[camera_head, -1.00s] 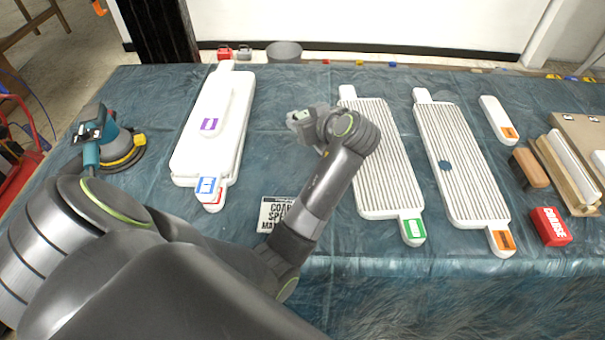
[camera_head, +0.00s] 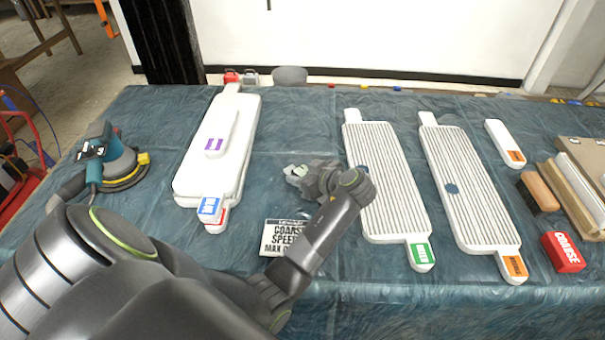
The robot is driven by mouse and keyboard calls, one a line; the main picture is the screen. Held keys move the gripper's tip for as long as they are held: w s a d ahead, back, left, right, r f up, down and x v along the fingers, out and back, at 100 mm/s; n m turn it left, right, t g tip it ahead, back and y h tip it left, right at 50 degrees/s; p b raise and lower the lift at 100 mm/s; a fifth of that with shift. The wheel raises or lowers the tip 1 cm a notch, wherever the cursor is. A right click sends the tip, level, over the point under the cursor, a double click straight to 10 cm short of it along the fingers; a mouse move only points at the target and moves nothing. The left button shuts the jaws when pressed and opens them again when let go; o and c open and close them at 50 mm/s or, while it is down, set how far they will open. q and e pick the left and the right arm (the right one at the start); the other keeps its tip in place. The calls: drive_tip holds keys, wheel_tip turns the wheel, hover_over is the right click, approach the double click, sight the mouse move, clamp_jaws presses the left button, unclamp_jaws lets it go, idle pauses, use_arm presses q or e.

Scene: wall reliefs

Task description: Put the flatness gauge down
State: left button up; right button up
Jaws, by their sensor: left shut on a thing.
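My left gripper (camera_head: 307,176) is over the cloth between the white stacked panels on the left and the ribbed panel in the middle. It points left and is shut on a small pale grey-green thing (camera_head: 293,170), which I take for the flatness gauge. Most of that thing is hidden by the gripper, and I cannot tell whether it touches the table. My right gripper is not in view.
A printed sign (camera_head: 284,238) lies just below my left gripper. White stacked panels (camera_head: 190,185), ribbed panels (camera_head: 395,200) (camera_head: 480,210), a teal sander (camera_head: 118,160) and a red block (camera_head: 562,252) occupy the table. Bare cloth (camera_head: 300,125) lies behind the gripper.

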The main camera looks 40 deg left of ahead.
use_arm(q)
drive_tip(key=o, duration=0.7)
drive_tip(key=shift+f, duration=0.15)
drive_tip(key=o, duration=0.4)
drive_tip(key=shift+o, duration=0.2)
